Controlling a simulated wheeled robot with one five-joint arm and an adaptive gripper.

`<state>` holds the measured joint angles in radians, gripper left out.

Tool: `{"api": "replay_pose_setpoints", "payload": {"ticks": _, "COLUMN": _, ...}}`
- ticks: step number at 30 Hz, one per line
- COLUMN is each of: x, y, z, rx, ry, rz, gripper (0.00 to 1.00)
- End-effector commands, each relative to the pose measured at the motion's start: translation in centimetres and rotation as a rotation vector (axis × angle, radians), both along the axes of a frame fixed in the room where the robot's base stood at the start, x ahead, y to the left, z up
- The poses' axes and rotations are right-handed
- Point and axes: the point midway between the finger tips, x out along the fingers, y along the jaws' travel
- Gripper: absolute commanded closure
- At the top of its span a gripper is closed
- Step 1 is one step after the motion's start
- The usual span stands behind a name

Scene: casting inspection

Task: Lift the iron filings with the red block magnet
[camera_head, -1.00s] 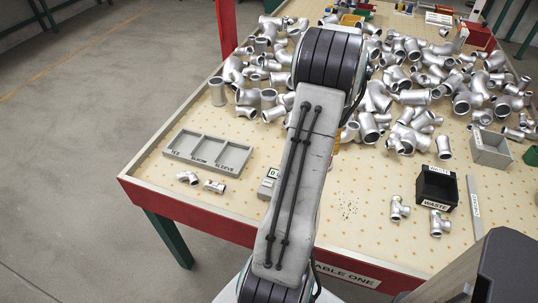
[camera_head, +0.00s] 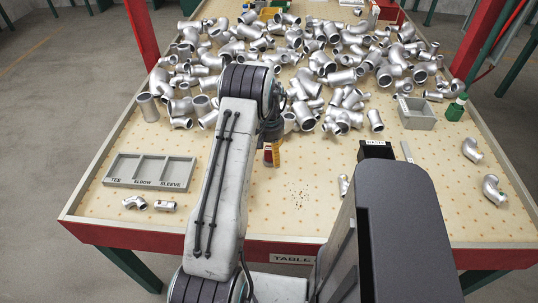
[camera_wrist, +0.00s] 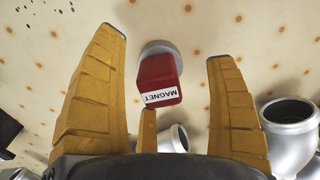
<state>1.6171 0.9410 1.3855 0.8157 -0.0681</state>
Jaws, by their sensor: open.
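The red block magnet (camera_wrist: 160,82), labelled MAGNET, shows in the wrist view with a grey round part (camera_wrist: 158,47) at its far end. My gripper (camera_wrist: 166,44) has its yellow fingers spread wide. The magnet is between them with gaps on both sides, and a shorter third finger shows below it. In the head view my gripper (camera_head: 271,152) is mostly hidden behind my arm, above the table. The iron filings (camera_head: 300,194) are a small scatter of dark specks on the pegboard, to the right of the gripper; some show at the wrist view's top left (camera_wrist: 50,7).
Many silver pipe fittings (camera_head: 330,70) cover the table's back half. A grey sorting tray (camera_head: 150,171) is at left with loose fittings in front. A black waste bin (camera_head: 376,150) and grey bin (camera_head: 416,113) are at right. Fittings (camera_wrist: 288,125) lie close to the right finger.

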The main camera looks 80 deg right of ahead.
Motion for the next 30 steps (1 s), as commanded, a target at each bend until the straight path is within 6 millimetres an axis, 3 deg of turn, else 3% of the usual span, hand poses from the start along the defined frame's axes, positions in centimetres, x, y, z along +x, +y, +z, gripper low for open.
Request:
{"api": "replay_pose_setpoints", "payload": {"ticks": 8, "x": -0.1, "y": -0.1, "z": -2.7, "rx": 0.001, "ry": 0.000, "rz": 0.000, "gripper": 0.21}}
{"api": "replay_pose_setpoints", "payload": {"ticks": 18, "x": -0.1, "y": -0.1, "z": -3.0, "rx": -0.001, "ry": 0.000, "rz": 0.000, "gripper": 0.19}}
{"api": "replay_pose_setpoints", "payload": {"ticks": 30, "x": -0.1, "y": -0.1, "z": -3.0, "rx": -0.001, "ry": 0.000, "rz": 0.000, "gripper": 0.55}}
